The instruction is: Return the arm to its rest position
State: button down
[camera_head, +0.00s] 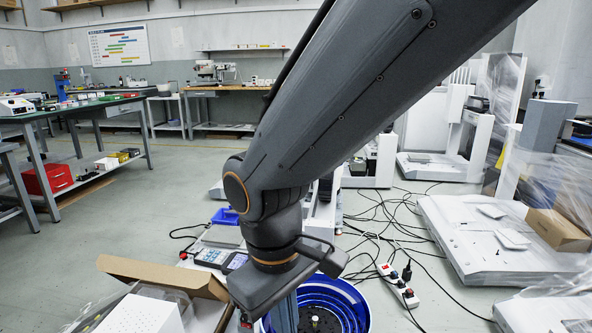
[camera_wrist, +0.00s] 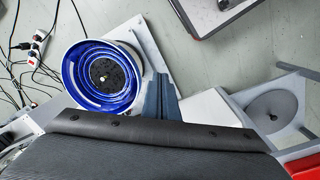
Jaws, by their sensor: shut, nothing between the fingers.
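My dark grey arm (camera_head: 335,105) reaches down from the top right of the head view to the lower middle. It ends in a dark wrist with an orange ring. My gripper (camera_wrist: 159,88) shows in the wrist view as two grey-blue fingers, shut together with nothing between them. In the head view its grey-blue fingers (camera_head: 285,316) point down beside a blue round bowl (camera_head: 345,300). The bowl also shows in the wrist view (camera_wrist: 75,80), left of the fingers. I cannot tell the exact height gap between them.
A white power strip (camera_head: 398,286) and black cables lie on the floor to the right. A green-topped bench (camera_head: 75,108) stands far left. Floor between is open.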

jog(key=s+r+m+y, duration=0.3)
jog(key=s+r, duration=0.1)
jog(key=s, duration=0.2)
jog(key=d+r+m+h+p, duration=0.1)
jog(key=d+r+m+p, duration=0.2)
jog(key=d+r+p, duration=0.7)
jog(key=d+r+m+h+p, duration=0.1)
jog(key=d+r+m+p, duration=0.2)
jog(key=d+r+p, duration=0.7)
notch_tip(320, 180, up, 5)
jog(key=p, duration=1.5)
jog(key=shift+d, duration=0.35)
